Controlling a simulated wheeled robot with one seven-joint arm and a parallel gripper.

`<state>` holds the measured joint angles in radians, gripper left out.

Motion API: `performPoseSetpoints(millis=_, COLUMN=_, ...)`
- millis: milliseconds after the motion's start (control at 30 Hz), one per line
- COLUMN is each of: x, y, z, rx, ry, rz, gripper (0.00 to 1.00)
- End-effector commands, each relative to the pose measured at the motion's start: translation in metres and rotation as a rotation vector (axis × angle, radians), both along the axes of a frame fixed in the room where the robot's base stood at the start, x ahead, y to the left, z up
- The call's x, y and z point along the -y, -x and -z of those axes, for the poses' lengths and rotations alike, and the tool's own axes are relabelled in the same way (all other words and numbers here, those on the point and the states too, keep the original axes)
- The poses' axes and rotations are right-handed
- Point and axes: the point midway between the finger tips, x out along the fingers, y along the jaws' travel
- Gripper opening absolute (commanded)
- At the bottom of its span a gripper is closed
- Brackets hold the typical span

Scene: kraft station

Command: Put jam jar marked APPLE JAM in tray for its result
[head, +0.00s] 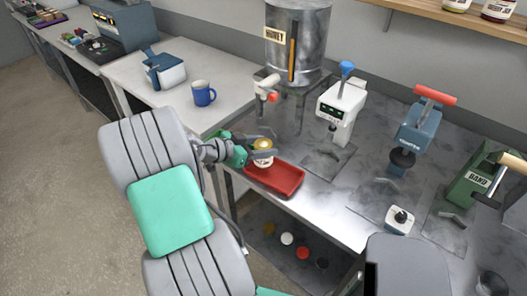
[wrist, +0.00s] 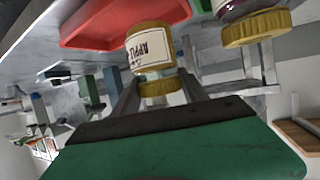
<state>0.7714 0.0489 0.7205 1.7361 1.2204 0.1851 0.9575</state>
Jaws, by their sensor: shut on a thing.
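The jam jar (wrist: 150,50) has a white label reading APPLE, amber contents and a gold lid. My gripper (wrist: 160,88) is shut on it at the lid, with one finger on each side. In the head view the jar (head: 263,161) is at the left end of the red tray (head: 287,190), and my gripper (head: 263,143) is around its top. The wrist view also shows the red tray (wrist: 85,30) beside and behind the jar. I cannot tell whether the jar's base touches the tray. The tray's visible part is empty.
Another jar with a gold lid (wrist: 256,26) is close by in the wrist view. A white device (head: 340,108), a blue press (head: 415,130) and a honey tank (head: 298,40) stand on the bench. A blue mug (head: 202,94) is on the white table.

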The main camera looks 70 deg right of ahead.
Motion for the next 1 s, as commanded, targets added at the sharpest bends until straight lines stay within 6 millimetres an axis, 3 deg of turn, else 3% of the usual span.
performPoseSetpoints(millis=233, x=0.005, y=0.000, z=0.033, rx=-0.002, ry=-0.001, rz=0.000, gripper=0.00)
performPoseSetpoints(millis=533, x=0.005, y=0.000, z=0.038, rx=0.001, ry=0.002, rz=0.001, gripper=0.00)
performPoseSetpoints(millis=567, x=0.004, y=0.000, z=0.039, rx=0.000, ry=0.000, rz=0.000, gripper=0.52)
performPoseSetpoints(millis=800, x=0.004, y=0.000, z=0.038, rx=0.000, ry=0.000, rz=0.000, gripper=0.72)
performPoseSetpoints(millis=1000, x=0.004, y=0.000, z=0.038, rx=0.000, ry=0.000, rz=0.000, gripper=0.73)
